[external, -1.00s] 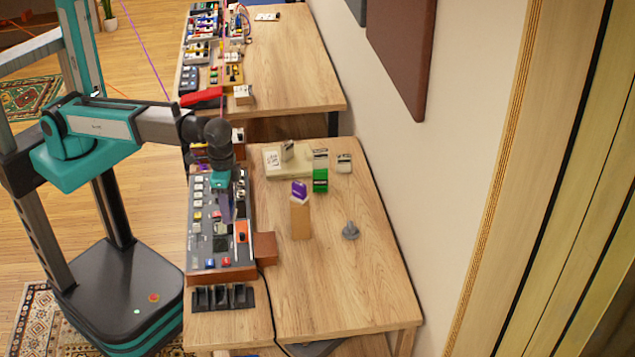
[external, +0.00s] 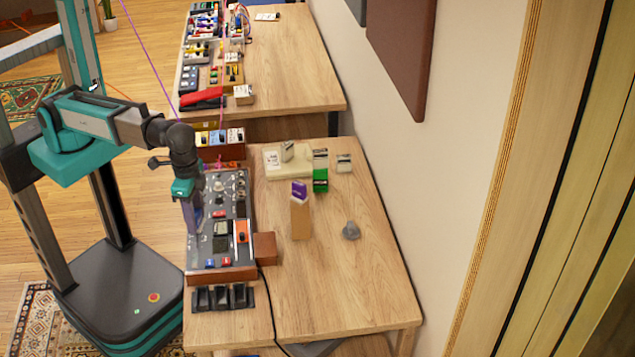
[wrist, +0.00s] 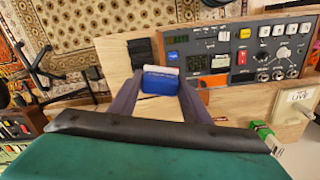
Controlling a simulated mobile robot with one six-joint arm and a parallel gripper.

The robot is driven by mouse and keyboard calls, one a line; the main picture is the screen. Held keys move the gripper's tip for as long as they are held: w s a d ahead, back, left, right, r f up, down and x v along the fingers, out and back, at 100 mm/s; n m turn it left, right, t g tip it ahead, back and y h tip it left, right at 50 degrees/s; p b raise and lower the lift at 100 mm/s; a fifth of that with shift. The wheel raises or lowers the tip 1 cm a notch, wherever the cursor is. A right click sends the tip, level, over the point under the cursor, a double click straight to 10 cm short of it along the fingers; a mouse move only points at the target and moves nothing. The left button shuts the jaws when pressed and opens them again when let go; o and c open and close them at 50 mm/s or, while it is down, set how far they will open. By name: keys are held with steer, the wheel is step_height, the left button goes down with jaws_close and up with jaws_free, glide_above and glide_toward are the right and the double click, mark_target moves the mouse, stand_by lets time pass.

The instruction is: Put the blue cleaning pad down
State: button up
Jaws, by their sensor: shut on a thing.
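The blue cleaning pad (wrist: 162,83), with a white upper edge, is between the two dark fingers of my gripper (wrist: 158,95) in the wrist view. The fingers are shut on it. In the external view my gripper (external: 195,225) points down over the left side of the grey control console (external: 222,230). The pad cannot be made out clearly there, and I cannot tell its exact height above the surface.
A black slotted holder (external: 222,297) sits in front of the console. A brown block (external: 265,248), a tall wooden block (external: 300,220) with a purple top piece (external: 299,190), and a grey piece (external: 351,231) stand to the right. The table's (external: 330,290) front right is clear.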

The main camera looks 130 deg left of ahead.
step_height(320, 180, down, 5)
steer(key=b, duration=0.4)
steer(key=shift+b, duration=0.4)
stand_by(1.2)
steer(key=n+b, duration=0.3)
steer(key=b, duration=0.4)
glide_above(269, 229)
step_height(269, 229, down, 9)
steer(key=shift+a+f, duration=0.1)
steer(key=shift+f+p, duration=0.55)
steer(key=shift+f, duration=2.55)
